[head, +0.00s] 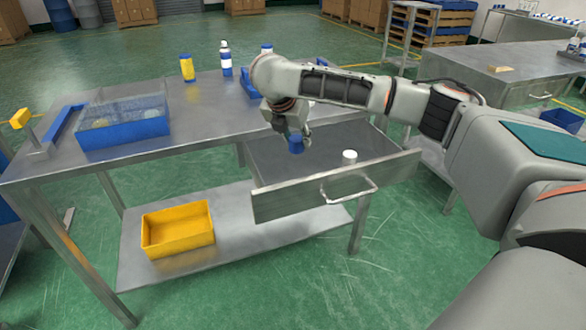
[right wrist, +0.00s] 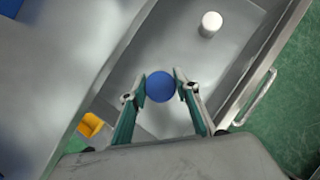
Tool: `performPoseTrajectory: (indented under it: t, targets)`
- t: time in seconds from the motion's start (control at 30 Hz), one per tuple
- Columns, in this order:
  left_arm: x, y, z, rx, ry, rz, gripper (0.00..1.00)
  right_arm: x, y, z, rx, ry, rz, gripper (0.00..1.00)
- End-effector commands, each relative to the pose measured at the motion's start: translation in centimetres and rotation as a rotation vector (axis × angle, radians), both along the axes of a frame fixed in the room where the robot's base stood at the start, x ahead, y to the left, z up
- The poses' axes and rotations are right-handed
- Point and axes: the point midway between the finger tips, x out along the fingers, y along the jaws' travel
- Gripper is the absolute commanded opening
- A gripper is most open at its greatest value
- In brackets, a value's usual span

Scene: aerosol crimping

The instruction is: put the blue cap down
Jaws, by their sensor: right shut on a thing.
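The blue cap (head: 295,145) is held between the fingers of my right gripper (head: 292,134). In the right wrist view the round blue cap (right wrist: 160,87) sits between the two fingertips of my right gripper (right wrist: 160,88), which is shut on it. The cap hangs over the open drawer (head: 325,192) of the metal table. Whether it touches the drawer floor I cannot tell. A white cap (head: 349,157) stands in the drawer to the right of the blue cap and also shows in the right wrist view (right wrist: 211,24). My left gripper is not in view.
On the tabletop (head: 150,180) are a blue tray with clear walls (head: 125,133), a yellow can (head: 187,68) and a white bottle (head: 226,62). A yellow bin (head: 178,228) sits on the lower shelf. The drawer's front wall and handle (head: 348,192) stick out over the green floor.

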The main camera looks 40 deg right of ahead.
Motion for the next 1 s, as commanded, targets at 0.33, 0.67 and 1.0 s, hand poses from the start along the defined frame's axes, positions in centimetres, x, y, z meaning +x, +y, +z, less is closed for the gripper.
performPoseTrajectory:
  t: [0.33, 0.67, 1.0]
  targets:
    - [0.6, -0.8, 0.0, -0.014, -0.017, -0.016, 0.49, 0.0, 0.0, -5.2, 0.0, 0.0, -0.001, 0.24]
    - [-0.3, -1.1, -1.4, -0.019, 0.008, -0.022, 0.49, -0.1, 0.0, -9.4, 0.0, 0.008, 0.0, 0.24]
    - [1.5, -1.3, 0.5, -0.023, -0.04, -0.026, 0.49, 0.0, 0.0, -9.2, 0.0, -0.005, -0.001, 0.22]
